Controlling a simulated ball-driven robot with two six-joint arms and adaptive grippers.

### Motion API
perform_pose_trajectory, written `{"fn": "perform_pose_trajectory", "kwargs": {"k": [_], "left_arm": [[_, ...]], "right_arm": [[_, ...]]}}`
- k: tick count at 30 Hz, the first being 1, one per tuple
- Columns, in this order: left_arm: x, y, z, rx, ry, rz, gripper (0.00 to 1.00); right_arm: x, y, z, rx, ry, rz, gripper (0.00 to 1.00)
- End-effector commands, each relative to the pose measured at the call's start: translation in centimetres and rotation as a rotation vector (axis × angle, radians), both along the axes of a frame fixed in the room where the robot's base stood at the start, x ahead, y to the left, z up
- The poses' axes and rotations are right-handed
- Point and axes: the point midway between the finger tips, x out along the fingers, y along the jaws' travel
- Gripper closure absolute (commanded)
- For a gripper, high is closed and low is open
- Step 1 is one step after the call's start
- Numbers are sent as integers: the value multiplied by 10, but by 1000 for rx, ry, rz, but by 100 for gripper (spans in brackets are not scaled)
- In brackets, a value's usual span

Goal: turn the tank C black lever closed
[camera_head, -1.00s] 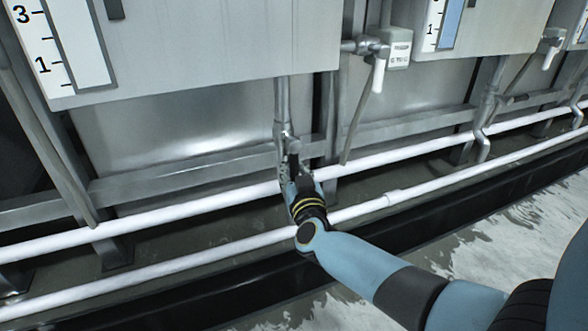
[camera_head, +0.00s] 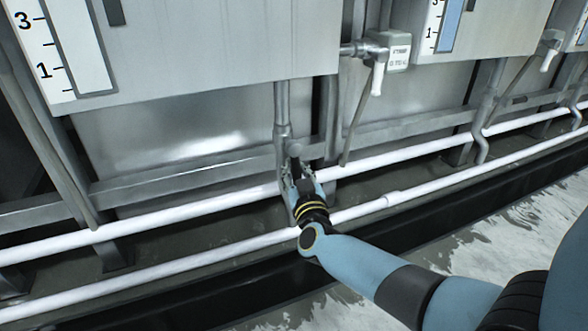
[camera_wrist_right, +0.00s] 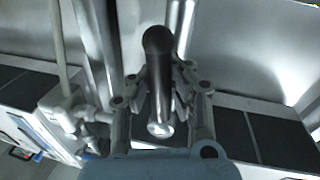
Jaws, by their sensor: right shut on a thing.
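The black lever (camera_wrist_right: 158,80) stands between the fingers of my right gripper (camera_wrist_right: 160,108) in the right wrist view, with its rounded dark end towards the top. The right gripper is shut on it. In the head view the right gripper (camera_head: 304,180) is at the lower end of a vertical metal drain pipe (camera_head: 282,112) under a steel tank (camera_head: 200,50). There the gripper hides most of the lever. No tank letter is readable. My left gripper is not in view.
Two white pipes (camera_head: 150,216) run across below the tanks, close to my right gripper. The wet floor (camera_head: 500,235) in front is open.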

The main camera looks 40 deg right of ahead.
Motion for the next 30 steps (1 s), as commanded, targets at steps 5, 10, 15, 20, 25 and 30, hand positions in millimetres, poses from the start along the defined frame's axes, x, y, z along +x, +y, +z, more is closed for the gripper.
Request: {"fn": "perform_pose_trajectory", "kwargs": {"k": [5,10,15,20,25,30], "left_arm": [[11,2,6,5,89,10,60],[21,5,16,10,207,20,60],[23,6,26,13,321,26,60],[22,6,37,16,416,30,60],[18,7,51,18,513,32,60],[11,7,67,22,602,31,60]], "right_arm": [[-5,-6,1,-111,35,0,100],[-7,-15,4,-262,71,0,100],[-9,-24,8,-422,110,2,100],[-12,-31,12,-569,146,1,100],[-13,-39,19,-727,184,2,100],[-15,-44,27,-882,221,3,100]]}}
